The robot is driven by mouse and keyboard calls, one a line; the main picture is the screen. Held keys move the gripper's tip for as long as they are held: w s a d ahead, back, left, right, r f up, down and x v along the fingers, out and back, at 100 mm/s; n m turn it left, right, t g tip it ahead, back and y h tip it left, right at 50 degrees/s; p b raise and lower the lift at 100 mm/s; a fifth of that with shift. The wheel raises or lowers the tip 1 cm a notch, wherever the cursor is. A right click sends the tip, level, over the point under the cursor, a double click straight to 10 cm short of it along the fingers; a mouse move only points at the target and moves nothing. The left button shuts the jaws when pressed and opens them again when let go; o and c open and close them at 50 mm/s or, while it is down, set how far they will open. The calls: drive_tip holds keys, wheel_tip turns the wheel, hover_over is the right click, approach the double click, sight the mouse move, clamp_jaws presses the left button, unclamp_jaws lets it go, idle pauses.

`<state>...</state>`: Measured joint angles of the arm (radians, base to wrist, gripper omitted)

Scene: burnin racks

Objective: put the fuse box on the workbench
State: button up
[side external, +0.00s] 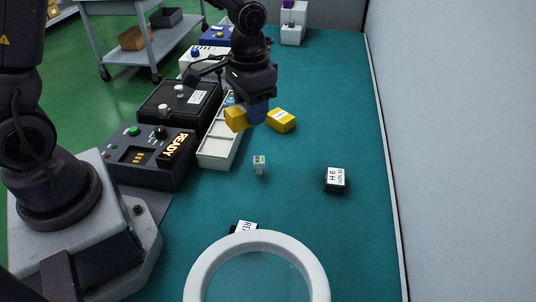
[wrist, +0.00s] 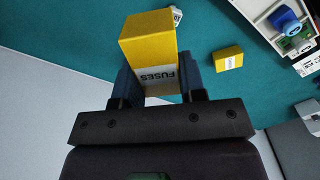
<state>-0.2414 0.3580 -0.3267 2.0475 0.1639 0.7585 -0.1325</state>
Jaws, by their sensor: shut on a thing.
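My gripper (side external: 256,108) is shut on a yellow box, the fuse box (side external: 237,118), and holds it above the teal workbench (side external: 305,185). In the wrist view the fuse box (wrist: 149,45) sits between the two fingers of my gripper (wrist: 153,85), with a white label reading "FUSES" facing the camera. A second yellow box (side external: 281,120) with a label lies on the workbench, just right of my gripper in the side view. It also shows in the wrist view (wrist: 229,59), apart from the held box.
A white compartment tray (side external: 216,150) stands left of the held box, beside a dark "READY" unit (side external: 150,155) and a black case (side external: 178,105). A small white part (side external: 259,165) and a black labelled block (side external: 336,179) stand on the bench. The bench's right side is mostly clear.

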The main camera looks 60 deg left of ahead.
drive_tip(key=shift+w+a+n, duration=0.25)
drive_tip(key=shift+a+n, duration=0.05)
drive_tip(key=shift+a, duration=0.5)
drive_tip(key=s+d+f+n, duration=0.2)
drive_tip(key=s+d+n, duration=0.1)
drive_tip(key=s+n, duration=0.2)
drive_tip(key=s+d+f+n, duration=0.3)
drive_tip(key=s+n, duration=0.3)
drive_tip(key=n, duration=0.3)
drive_tip(key=shift+d+f, duration=0.15)
drive_tip(key=shift+f, duration=0.15)
drive_tip(key=shift+w, duration=0.1)
